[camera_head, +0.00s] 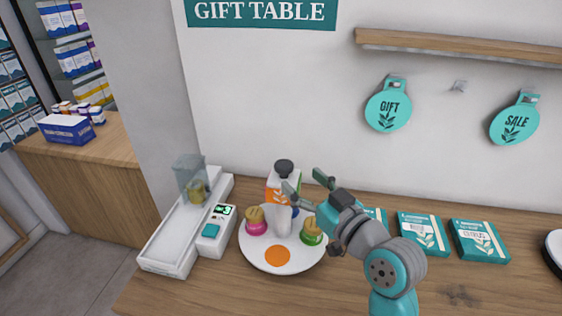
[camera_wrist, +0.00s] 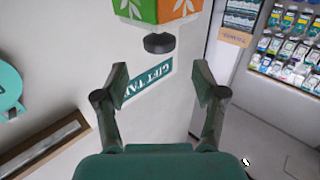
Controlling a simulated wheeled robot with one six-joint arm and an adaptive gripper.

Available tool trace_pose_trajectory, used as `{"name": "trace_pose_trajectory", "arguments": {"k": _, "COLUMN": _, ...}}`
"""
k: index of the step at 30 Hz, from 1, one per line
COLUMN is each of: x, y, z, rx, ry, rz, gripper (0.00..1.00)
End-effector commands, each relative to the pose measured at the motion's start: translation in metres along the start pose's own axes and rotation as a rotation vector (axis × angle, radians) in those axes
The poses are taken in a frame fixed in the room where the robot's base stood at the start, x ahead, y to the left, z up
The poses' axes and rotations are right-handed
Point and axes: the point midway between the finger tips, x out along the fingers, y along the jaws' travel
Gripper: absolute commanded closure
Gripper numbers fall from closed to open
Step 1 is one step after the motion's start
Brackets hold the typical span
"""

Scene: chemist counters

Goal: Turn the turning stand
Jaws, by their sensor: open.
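The turning stand (camera_head: 250,232) is a white round plate on the wooden counter. It bears a pink jar (camera_head: 256,226) and a green jar (camera_head: 311,236) with tan tops, an upright white piece near its middle, and an orange round spot (camera_head: 277,256) on its front. An orange-and-white box (camera_head: 275,185) with a dark knob (camera_head: 284,168) shows above the stand; how it is joined is hidden. My gripper (camera_head: 304,182) is open and empty beside the box's upper right. In the wrist view, my gripper (camera_wrist: 161,82) has the box (camera_wrist: 157,10) and knob (camera_wrist: 159,43) beyond its fingertips.
A white scale-like device (camera_head: 180,228) with a clear cup (camera_head: 190,178) stands left of the stand. Teal packets (camera_head: 422,232) lie to the right. Teal GIFT (camera_head: 388,105) and SALE (camera_head: 515,120) tags hang on the wall below a wooden shelf (camera_head: 460,45).

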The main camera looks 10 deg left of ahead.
Motion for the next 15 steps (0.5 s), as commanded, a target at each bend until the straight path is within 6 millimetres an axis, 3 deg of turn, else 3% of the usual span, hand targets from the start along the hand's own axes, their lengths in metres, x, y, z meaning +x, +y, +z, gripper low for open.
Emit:
{"name": "trace_pose_trajectory", "arguments": {"k": 6, "x": 0.041, "y": -0.001, "z": 0.000, "rx": 0.000, "ry": -0.001, "rz": -0.002, "gripper": 0.30}}
{"name": "trace_pose_trajectory", "arguments": {"k": 15, "x": 0.074, "y": 0.000, "z": 0.000, "rx": 0.000, "ry": 0.000, "rz": 0.000, "gripper": 0.30}}
